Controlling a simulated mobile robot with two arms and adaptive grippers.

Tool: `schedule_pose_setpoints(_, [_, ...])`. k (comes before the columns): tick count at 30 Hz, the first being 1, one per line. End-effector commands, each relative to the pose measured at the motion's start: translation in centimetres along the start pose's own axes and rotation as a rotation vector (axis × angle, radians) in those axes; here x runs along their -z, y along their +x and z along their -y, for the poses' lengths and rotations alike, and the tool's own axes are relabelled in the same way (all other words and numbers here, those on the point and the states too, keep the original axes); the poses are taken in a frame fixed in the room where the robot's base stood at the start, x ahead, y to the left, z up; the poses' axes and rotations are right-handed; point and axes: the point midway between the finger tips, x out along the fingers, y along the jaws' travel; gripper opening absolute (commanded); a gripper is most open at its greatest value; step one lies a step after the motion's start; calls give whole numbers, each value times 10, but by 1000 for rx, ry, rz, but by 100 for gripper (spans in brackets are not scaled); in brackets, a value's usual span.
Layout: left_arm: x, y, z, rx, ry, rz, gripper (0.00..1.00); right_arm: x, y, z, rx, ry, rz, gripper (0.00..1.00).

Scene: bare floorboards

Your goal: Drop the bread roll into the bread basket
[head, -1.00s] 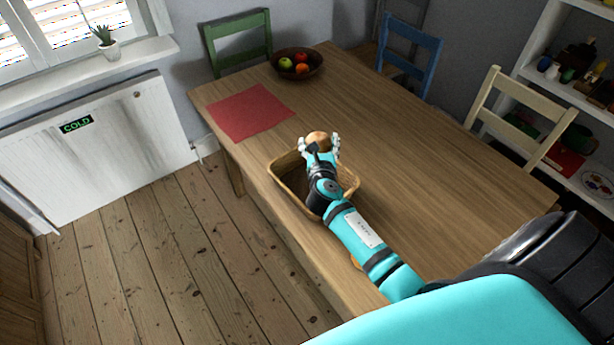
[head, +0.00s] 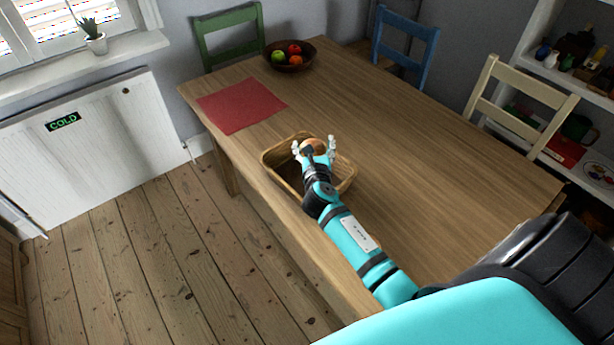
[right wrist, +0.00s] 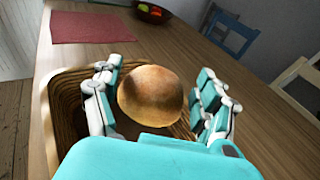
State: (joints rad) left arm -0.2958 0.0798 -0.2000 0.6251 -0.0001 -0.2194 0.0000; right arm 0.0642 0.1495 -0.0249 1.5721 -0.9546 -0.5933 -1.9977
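The bread roll (head: 314,146) is round and golden brown. In the right wrist view the roll (right wrist: 151,94) sits between the fingers of my right gripper (right wrist: 158,100), with a gap showing on its right side. The right gripper (head: 314,148) is open, its fingers spread either side of the roll, over the wicker bread basket (head: 282,180). The basket's rim also shows in the right wrist view (right wrist: 62,85). My arm and hand hide part of the basket, and I cannot tell whether the roll touches its bottom. My left gripper is not in view.
The basket stands on the wooden table (head: 400,150) near its left edge. A red placemat (head: 242,105) and a dark fruit bowl (head: 289,63) lie beyond it. Green (head: 229,40), blue (head: 404,47) and cream (head: 518,105) chairs stand around the table. The tabletop right of the basket is clear.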

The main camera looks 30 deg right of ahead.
Motion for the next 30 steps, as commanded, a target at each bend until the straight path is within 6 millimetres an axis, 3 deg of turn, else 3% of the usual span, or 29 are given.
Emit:
schedule_pose_setpoints(1, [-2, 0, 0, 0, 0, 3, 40, 0, 0, 0, 0, 0, 0, 84])
schedule_pose_setpoints(4, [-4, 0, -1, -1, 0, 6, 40, 0, 0, 0, 0, 0, 0, 97])
schedule_pose_setpoints(16, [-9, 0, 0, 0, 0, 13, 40, 1, -10, 0, 0, -1, -1, 97])
schedule_pose_setpoints(30, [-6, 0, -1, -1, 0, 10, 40, 1, -100, 0, 0, -1, -2, 97])
